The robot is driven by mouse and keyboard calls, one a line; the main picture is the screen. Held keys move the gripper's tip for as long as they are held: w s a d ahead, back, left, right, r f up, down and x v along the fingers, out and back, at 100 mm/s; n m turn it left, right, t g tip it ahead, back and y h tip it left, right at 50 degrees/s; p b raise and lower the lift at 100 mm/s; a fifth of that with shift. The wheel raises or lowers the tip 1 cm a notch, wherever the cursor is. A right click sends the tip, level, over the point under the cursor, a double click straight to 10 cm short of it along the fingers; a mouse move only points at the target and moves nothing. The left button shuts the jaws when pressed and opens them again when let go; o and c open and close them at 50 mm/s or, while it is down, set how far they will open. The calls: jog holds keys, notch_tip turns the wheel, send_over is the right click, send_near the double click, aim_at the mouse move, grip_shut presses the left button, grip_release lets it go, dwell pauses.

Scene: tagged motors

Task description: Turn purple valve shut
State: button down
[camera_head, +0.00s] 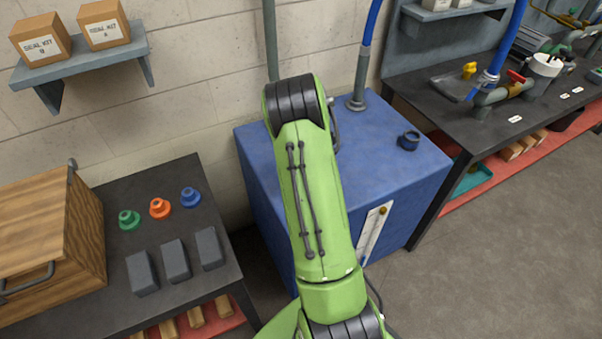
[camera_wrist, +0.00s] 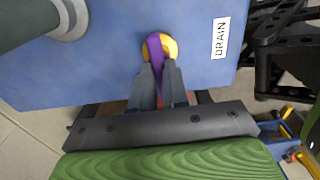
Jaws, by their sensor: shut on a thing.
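The purple valve handle (camera_wrist: 154,50) shows in the wrist view on a round yellow fitting (camera_wrist: 171,47) in a blue panel (camera_wrist: 100,75). My gripper (camera_wrist: 155,76) is shut on the handle, a finger on each side of its lower part. The handle runs nearly up and down in this view. A white "DRAIN" label (camera_wrist: 220,38) is right of the fitting. In the head view, my green arm reaches over the blue cabinet (camera_head: 410,185); my gripper and the purple valve are hidden there.
A grey pipe with a pale flange (camera_wrist: 68,18) is close at the wrist view's upper left. In the head view, a bench (camera_head: 95,310) with a wooden box (camera_head: 60,235) stands left. A dark workbench (camera_head: 495,130) with pipes stands right. Open floor (camera_head: 500,270) lies at lower right.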

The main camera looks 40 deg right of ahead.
jog(key=c, duration=1.1)
grip_release()
notch_tip(320, 180, up, 16)
jog(key=p, duration=0.3)
jog(key=shift+f, duration=0.1)
